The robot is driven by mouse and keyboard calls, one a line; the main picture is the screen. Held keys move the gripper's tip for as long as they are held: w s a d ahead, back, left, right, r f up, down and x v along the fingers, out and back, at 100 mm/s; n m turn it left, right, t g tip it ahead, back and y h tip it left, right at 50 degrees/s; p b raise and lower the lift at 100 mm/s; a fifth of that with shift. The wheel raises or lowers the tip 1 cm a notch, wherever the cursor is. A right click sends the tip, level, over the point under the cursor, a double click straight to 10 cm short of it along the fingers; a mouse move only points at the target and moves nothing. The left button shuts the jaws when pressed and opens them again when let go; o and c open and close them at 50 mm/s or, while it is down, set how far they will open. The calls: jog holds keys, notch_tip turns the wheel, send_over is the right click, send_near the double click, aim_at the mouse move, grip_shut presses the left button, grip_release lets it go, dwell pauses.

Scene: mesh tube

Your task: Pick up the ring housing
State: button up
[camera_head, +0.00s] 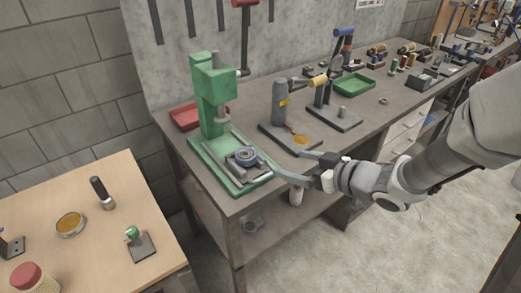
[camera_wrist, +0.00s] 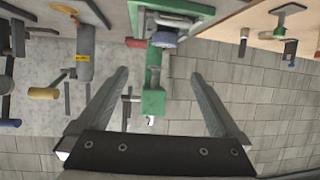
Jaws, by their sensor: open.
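The ring housing appears to be the blue-grey round part (camera_head: 246,157) lying on the base of the green press (camera_head: 212,95). In the wrist view this ring (camera_wrist: 164,39) shows near the top middle, beyond the fingertips. My gripper (camera_head: 286,162) is open and empty, just right of the ring, near the front edge of the bench. In the wrist view my two fingers (camera_wrist: 160,74) are spread wide, and the ring lies between their lines, apart from both. The green press (camera_wrist: 153,100) also shows between the fingers.
The press column and head rise behind the ring. A grey tool stand (camera_head: 279,105) and a second stand (camera_head: 325,105) are on the grey bench (camera_head: 240,205) to the right. A red tray (camera_head: 184,117) is behind. A wooden table (camera_head: 90,225) at left holds several small items.

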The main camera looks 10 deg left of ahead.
jog(key=b, duration=0.3)
send_near(248, 155)
jog(key=x, duration=0.4)
jog(key=shift+w, duration=0.25)
jog(key=b+x, duration=0.1)
jog(key=x, duration=0.3)
jog(key=shift+s+a+f, duration=0.15)
jog(key=shift+a, duration=0.1)
jog(key=shift+w+a+f, duration=0.15)
jog(key=shift+w+a, duration=0.1)
jog(key=shift+a, duration=0.05)
grip_shut()
